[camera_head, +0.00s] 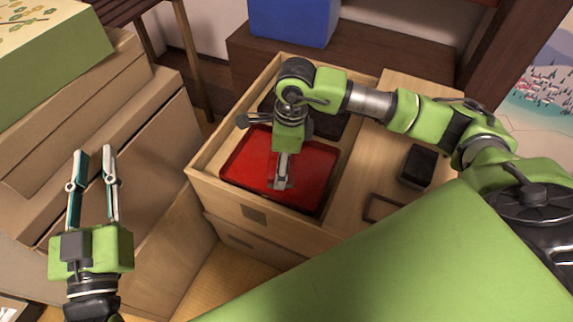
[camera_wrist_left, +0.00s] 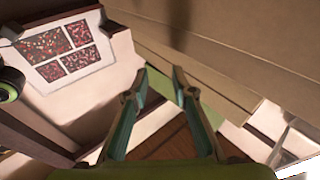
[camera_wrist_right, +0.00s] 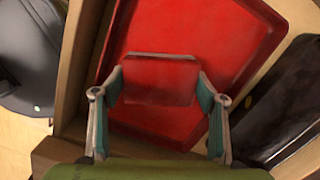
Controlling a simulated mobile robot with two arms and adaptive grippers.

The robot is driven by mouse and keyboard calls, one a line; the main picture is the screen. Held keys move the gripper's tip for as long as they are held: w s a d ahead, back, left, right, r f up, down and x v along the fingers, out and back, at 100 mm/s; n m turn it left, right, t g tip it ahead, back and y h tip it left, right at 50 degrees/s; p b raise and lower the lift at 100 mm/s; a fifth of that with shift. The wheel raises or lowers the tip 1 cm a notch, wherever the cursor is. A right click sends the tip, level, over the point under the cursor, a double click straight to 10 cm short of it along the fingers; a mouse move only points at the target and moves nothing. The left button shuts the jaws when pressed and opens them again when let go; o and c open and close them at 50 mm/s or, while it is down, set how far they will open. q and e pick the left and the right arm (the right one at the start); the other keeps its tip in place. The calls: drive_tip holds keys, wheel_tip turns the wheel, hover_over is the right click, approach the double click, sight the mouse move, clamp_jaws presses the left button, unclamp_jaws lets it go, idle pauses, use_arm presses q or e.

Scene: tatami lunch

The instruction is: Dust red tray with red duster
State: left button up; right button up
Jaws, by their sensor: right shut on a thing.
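The red tray (camera_head: 318,168) lies flat in the front part of an open wooden drawer (camera_head: 196,166). It also fills much of the right wrist view (camera_wrist_right: 195,28). My right gripper (camera_head: 281,184) points down over the tray's front middle. In the right wrist view its fingers are shut on the red duster (camera_wrist_right: 158,82), a red block between them. I cannot tell whether the duster touches the tray. In the head view the duster is mostly hidden by the gripper. My left gripper (camera_head: 95,158) is open and empty, left of the drawer.
A dark tray (camera_head: 328,124) lies behind the red tray, partly hidden by my right arm. A black box (camera_head: 416,166) stands on the wooden top at right. Cardboard boxes (camera_head: 100,140) are stacked at left. A blue box (camera_head: 290,22) stands at the back.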

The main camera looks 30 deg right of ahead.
sight(255, 164)
drive_tip(key=shift+w+a, duration=0.65)
drive_tip(key=shift+w, duration=0.2)
drive_tip(key=shift+w+a+b, duration=0.4)
drive_tip(key=shift+w+a, duration=0.1)
drive_tip(key=shift+w, duration=0.15)
drive_tip(key=shift+w+a+b, duration=0.3)
drive_tip(key=shift+w+a, duration=0.2)
drive_tip(key=shift+w, duration=0.15)
drive_tip(key=shift+w+a+f, duration=0.1)
drive_tip(key=shift+w+a, duration=0.45)
drive_tip(key=shift+w, duration=0.1)
use_arm(q)
drive_tip(key=s+r+t+h, duration=0.1)
drive_tip(key=s+r+t, duration=0.3)
drive_tip(key=r, duration=0.4)
drive_tip(key=shift+r+t+h, duration=0.2)
drive_tip(key=shift+t+h, duration=0.1)
drive_tip(key=shift+t, duration=0.2)
drive_tip(key=shift+w, duration=0.1)
